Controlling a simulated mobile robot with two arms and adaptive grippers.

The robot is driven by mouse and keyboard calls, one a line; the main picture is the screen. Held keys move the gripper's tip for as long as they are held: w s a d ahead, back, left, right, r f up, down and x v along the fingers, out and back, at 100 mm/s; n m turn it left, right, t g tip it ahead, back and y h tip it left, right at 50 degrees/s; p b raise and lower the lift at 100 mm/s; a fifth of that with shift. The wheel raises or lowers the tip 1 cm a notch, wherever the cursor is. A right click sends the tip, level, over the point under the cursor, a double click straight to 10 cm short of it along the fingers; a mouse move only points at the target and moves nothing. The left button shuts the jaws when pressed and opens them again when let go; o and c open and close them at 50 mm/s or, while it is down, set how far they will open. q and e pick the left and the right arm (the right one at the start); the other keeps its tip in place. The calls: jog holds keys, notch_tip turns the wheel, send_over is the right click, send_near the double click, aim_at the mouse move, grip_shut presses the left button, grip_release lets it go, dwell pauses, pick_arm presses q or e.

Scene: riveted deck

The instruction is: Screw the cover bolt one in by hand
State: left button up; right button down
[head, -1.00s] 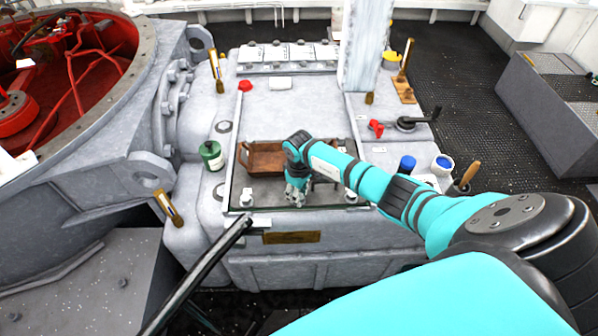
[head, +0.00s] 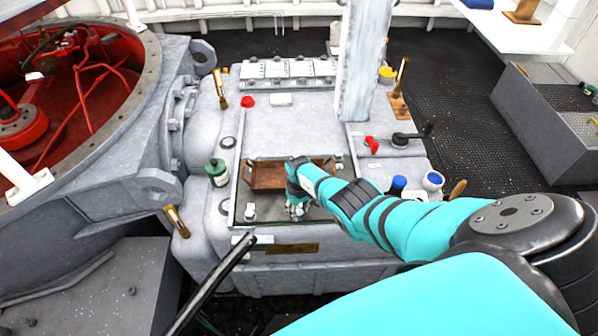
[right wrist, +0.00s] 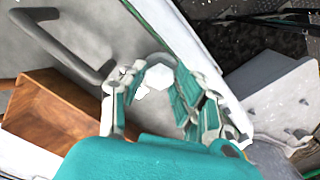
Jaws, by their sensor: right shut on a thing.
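My right gripper (head: 297,209) is low over the front part of the dark cover plate (head: 270,207) on the grey machine. In the right wrist view its fingers (right wrist: 165,100) are closed around a pale hexagonal cover bolt (right wrist: 153,77), whose head shows between them. The bolt's shank is hidden, so I cannot tell how deep it sits. Another pale bolt (head: 250,211) stands at the plate's front left corner. My right forearm covers the plate's front right corner. My left gripper is not in view.
A brown wooden tray (head: 266,178) lies on the plate just behind my right gripper. A grey bar handle (right wrist: 62,45) shows near it. A green bottle (head: 217,172) stands left of the plate; blue and white containers (head: 433,181) stand right. A pale post (head: 359,65) rises behind.

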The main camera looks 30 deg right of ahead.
jog(key=shift+w+r, duration=0.15)
jog(key=shift+w, duration=0.05)
dwell(0.3)
jog(key=c, duration=1.4)
grip_release()
jog(key=o, duration=0.4)
jog(key=shift+s, duration=0.2)
